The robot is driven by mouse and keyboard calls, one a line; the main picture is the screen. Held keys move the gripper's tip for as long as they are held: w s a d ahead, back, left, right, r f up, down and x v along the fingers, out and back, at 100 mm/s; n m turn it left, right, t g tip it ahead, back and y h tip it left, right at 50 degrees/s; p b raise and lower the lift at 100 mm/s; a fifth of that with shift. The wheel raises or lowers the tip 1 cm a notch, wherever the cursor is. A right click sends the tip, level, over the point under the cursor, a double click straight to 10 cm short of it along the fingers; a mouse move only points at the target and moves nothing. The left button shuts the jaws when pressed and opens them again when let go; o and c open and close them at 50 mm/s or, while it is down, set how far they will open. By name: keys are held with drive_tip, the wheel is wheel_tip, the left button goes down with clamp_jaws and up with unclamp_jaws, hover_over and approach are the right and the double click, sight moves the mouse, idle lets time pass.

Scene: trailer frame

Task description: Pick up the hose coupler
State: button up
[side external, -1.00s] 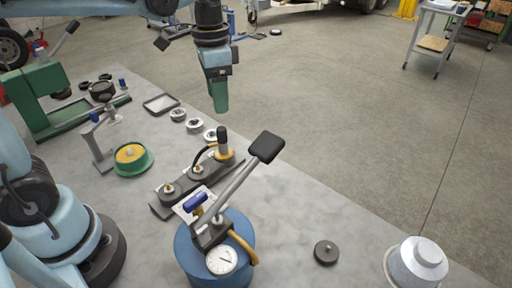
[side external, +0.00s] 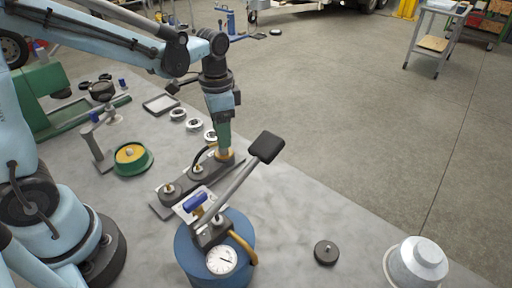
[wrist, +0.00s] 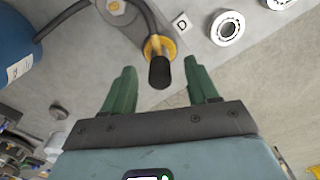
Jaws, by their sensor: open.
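The hose coupler (wrist: 160,72) is a black upright cylinder with a yellow collar and a black hose. It stands on a grey plate (side external: 203,180), where its yellow base (side external: 226,156) shows just below my fingers in the side view. My gripper (wrist: 160,66) is open, with one green finger on either side of the black cylinder in the wrist view. In the side view my gripper (side external: 223,146) points down over the coupler and hides most of its black part.
A blue tank (side external: 183,255) with a gauge and a long black-ended lever (side external: 266,147) stands in front of the plate. White-and-black rings (side external: 178,114) and a tray (side external: 160,104) lie behind. A green round piece (side external: 132,160) is at left.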

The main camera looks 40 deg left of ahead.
drive_tip(key=shift+f, duration=1.4)
clamp_jaws()
drive_tip(key=shift+r, duration=0.15)
drive_tip(key=shift+r, duration=0.6)
drive_tip(key=r, duration=0.2)
drive_tip(key=d+r, duration=0.1)
drive_tip(key=shift+s+r, duration=0.15)
drive_tip(key=shift+s, duration=0.25)
drive_tip(key=s+d+r, duration=0.5)
drive_tip(key=d+r, duration=0.3)
drive_tip(key=r, duration=0.1)
drive_tip(key=shift+s+d+r, duration=0.2)
drive_tip(key=shift+s+d, duration=0.05)
drive_tip(key=shift+d, duration=0.15)
